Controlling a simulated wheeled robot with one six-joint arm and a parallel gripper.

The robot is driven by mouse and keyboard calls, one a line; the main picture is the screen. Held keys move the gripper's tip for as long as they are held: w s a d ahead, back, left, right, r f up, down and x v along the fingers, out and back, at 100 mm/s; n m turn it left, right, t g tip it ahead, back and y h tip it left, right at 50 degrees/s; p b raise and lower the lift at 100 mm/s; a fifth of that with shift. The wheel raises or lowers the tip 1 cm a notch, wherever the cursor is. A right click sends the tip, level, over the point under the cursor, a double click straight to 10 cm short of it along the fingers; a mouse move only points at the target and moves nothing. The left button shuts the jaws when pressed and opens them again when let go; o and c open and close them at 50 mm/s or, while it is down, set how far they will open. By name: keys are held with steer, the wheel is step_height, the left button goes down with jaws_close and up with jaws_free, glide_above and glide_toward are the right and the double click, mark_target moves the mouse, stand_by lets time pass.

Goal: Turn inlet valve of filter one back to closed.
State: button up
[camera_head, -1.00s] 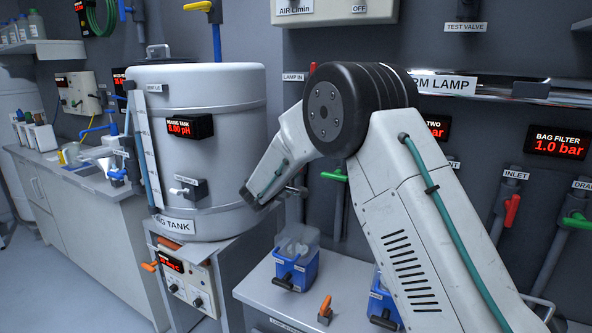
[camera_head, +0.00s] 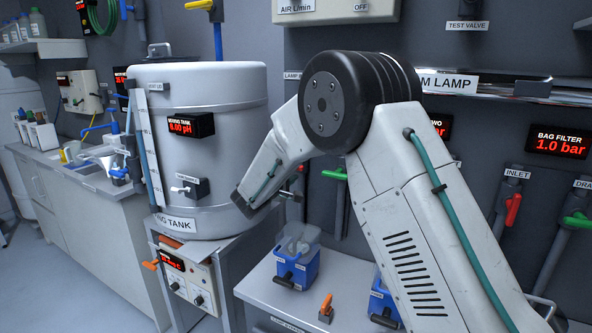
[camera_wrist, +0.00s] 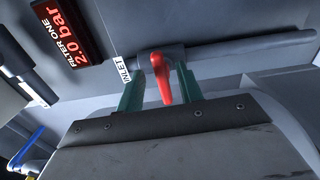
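In the wrist view the inlet valve of filter one has a red lever (camera_wrist: 161,78) on a grey pipe (camera_wrist: 225,53). The lever points down in the picture, across the pipe. The INLET label (camera_wrist: 122,70) is beside it, and the FILTER ONE display (camera_wrist: 70,38) reads 2.0 bar. My gripper (camera_wrist: 160,84) is open, with one green finger on each side of the lever. A gap shows between the lever and each finger.
A large grey tank (camera_head: 235,105) stands left of my arm. Blue containers (camera_head: 297,262) and an orange-handled valve (camera_head: 326,307) are on the low bench below. Another red inlet lever (camera_head: 513,209) and a green drain lever (camera_head: 577,219) are on the right wall.

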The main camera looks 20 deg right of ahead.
steer(key=v, duration=0.4)
